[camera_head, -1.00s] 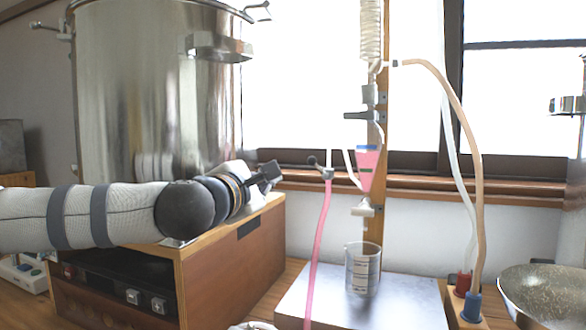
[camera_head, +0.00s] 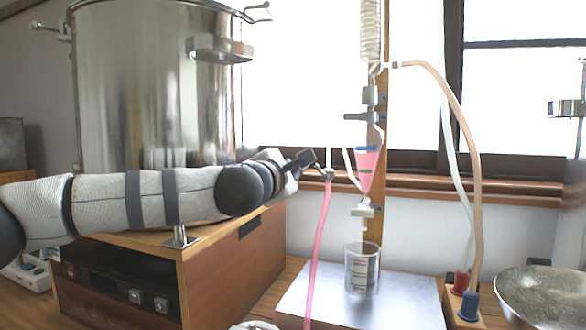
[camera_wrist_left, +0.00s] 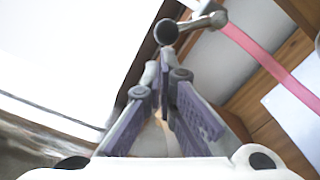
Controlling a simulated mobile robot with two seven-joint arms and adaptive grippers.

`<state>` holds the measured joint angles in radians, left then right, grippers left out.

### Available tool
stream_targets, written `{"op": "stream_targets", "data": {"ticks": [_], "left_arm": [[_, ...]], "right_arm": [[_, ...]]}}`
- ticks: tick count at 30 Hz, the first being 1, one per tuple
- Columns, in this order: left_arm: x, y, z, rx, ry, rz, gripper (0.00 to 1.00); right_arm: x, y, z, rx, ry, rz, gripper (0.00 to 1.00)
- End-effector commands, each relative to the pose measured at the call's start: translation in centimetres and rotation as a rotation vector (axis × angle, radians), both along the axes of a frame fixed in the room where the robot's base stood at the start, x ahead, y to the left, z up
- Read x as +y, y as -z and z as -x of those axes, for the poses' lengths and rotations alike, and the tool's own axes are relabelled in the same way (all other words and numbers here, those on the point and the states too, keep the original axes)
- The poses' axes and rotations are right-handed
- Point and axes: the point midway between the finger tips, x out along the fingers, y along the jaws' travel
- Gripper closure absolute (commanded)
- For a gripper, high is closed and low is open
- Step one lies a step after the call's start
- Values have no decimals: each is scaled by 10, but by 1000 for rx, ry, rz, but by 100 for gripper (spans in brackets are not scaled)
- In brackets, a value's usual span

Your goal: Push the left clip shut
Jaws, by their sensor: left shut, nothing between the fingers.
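The left clip appears to be the small grey fitting (camera_head: 328,174) at the top of the pink hose (camera_head: 320,225), with a short lever at its left. In the left wrist view the lever's dark round end (camera_wrist_left: 166,32) stands just beyond my fingertips, and its shank runs right to the grey fitting (camera_wrist_left: 217,19) at the hose. My left gripper (camera_head: 308,157) is shut and empty, beside the lever at its left. In the left wrist view its fingers (camera_wrist_left: 164,72) come together below the dark end. I cannot tell whether they touch it.
A funnel with pink liquid (camera_head: 367,170) hangs just right of the hose, above a glass beaker (camera_head: 362,268) on a metal plate (camera_head: 410,308). A large steel pot (camera_head: 150,90) stands on the wooden cabinet (camera_head: 235,265) behind my left arm. A wooden post (camera_head: 383,120) stands behind the glassware.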

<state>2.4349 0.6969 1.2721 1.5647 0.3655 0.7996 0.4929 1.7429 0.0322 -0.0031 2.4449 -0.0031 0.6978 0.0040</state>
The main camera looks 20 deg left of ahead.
Motion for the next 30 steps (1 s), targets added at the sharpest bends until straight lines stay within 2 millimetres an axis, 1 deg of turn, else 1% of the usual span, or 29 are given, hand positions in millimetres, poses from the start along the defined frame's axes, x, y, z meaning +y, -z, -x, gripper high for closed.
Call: {"op": "stream_targets", "data": {"ticks": [6, 17, 30], "left_arm": [[-1, -6, 1, -5, 0, -37, 100], [-2, -9, 0, -6, 0, -99, 100], [-4, -17, -3, -11, 0, -202, 100]], "right_arm": [[0, -5, -4, -14, 1, 0, 60], [0, -12, -10, -31, 1, 0, 60], [0, -22, -19, -62, 2, 0, 60]]}}
